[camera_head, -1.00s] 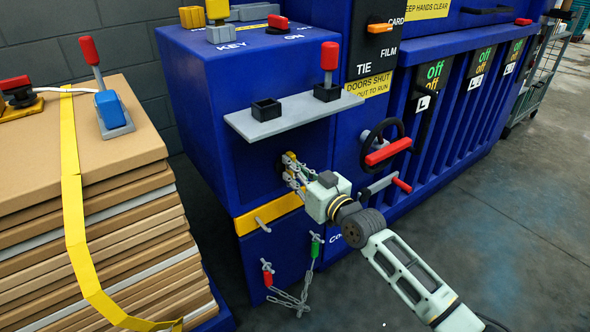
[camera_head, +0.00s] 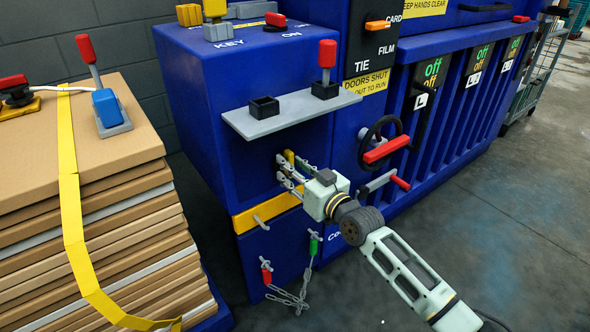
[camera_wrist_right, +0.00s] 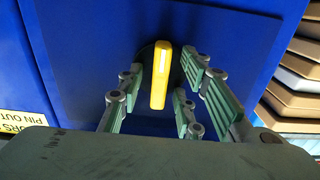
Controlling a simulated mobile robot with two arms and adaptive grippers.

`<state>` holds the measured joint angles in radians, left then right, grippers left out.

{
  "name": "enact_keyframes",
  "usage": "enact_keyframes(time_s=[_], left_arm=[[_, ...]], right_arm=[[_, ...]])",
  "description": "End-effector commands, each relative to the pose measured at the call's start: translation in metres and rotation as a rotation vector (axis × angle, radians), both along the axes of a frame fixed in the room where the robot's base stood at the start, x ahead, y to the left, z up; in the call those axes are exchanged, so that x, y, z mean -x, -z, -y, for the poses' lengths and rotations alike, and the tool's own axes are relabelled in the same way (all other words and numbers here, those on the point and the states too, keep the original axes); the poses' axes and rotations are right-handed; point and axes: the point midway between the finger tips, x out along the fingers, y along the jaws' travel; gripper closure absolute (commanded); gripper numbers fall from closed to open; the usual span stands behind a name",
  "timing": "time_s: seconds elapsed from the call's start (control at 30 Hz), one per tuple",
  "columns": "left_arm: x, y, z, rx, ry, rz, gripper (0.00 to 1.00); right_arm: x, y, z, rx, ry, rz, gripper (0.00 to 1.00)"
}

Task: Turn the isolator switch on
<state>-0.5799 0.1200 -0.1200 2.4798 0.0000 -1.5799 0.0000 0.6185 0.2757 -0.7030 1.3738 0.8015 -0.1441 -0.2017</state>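A yellow handle (camera_head: 289,157) stands out from the blue front panel, below the grey shelf. I take it to be the isolator switch. In the right wrist view the yellow handle (camera_wrist_right: 161,75) points nearly straight down, with a dark round base behind it. My right gripper (camera_head: 288,170) is at the panel, around the handle. In the right wrist view the right gripper (camera_wrist_right: 164,85) is open, with its green fingers on both sides of the handle and gaps visible between. My left gripper is not in view.
The grey shelf (camera_head: 290,113) juts out just above the right gripper. A black handwheel (camera_head: 379,143) with a red grip is to the right. A yellow bar (camera_head: 266,213) and a hanging chain (camera_head: 290,299) are below. Strapped cardboard (camera_head: 120,190) stands at the left.

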Motion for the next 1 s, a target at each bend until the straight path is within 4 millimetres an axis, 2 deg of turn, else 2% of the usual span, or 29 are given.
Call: enact_keyframes(time_s=[0.13, 0.27, 0.5, 0.7, 1.0], left_arm=[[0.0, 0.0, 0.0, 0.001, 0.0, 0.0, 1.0], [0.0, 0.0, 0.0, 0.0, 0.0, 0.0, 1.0], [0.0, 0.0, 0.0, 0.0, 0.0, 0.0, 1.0], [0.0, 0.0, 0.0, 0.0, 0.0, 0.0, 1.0], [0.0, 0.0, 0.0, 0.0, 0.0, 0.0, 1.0]], right_arm=[[0.006, 0.001, 0.005, 0.0, 0.001, 0.0, 0.67], [0.021, 0.001, 0.015, 0.0, 0.001, -0.001, 0.67], [0.061, 0.001, 0.045, 0.003, 0.001, 0.0, 0.67], [0.087, 0.001, 0.064, 0.003, 0.001, -0.002, 0.67], [0.098, 0.0, 0.071, 0.001, 0.0, -0.001, 0.67]])
